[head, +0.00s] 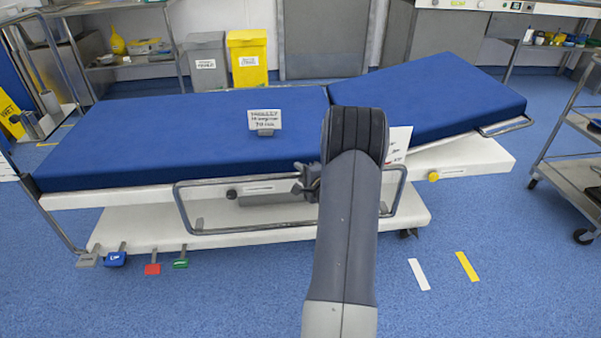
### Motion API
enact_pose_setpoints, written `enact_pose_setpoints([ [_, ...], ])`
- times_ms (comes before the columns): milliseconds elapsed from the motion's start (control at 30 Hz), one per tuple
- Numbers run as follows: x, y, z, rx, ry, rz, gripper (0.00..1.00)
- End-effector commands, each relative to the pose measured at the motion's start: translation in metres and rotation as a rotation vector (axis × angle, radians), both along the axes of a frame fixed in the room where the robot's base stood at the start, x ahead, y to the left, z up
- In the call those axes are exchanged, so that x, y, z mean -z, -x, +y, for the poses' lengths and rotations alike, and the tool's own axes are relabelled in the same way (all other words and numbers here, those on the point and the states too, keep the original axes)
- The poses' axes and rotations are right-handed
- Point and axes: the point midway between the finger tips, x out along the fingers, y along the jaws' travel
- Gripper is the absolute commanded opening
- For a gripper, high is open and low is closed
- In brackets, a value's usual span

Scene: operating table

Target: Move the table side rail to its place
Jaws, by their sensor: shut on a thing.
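The operating table has a blue mattress (180,140), with its right section tilted up. The table side rail (240,179), a grey metal loop, is along the table's near long side. Its upper bar is just below the mattress edge, and its lower bar hangs in front of the white base (140,232). My gripper (305,182) is shut on the rail's upper bar near the middle. My arm hides part of the gripper and the right-middle part of the rail. A dark knob (231,194) and a yellow knob (433,177) are on the table's side.
Several coloured pedals, including a red one (152,268), stick out at the base's lower left. A small sign (264,122) stands on the mattress. A metal trolley (570,170) is at the right. White and yellow floor strips (467,267) lie on open blue floor.

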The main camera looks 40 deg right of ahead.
Motion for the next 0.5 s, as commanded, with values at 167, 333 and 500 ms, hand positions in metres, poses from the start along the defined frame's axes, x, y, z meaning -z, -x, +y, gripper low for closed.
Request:
enact_pose_setpoints([
  [167, -0.029, 0.0, 0.0, 0.0, 0.002, -0.004, 0.0],
  [333, -0.059, -0.001, -0.001, -0.001, 0.002, -0.005, 0.0],
  [500, -0.094, -0.001, -0.001, -0.001, 0.002, -0.006, 0.0],
])
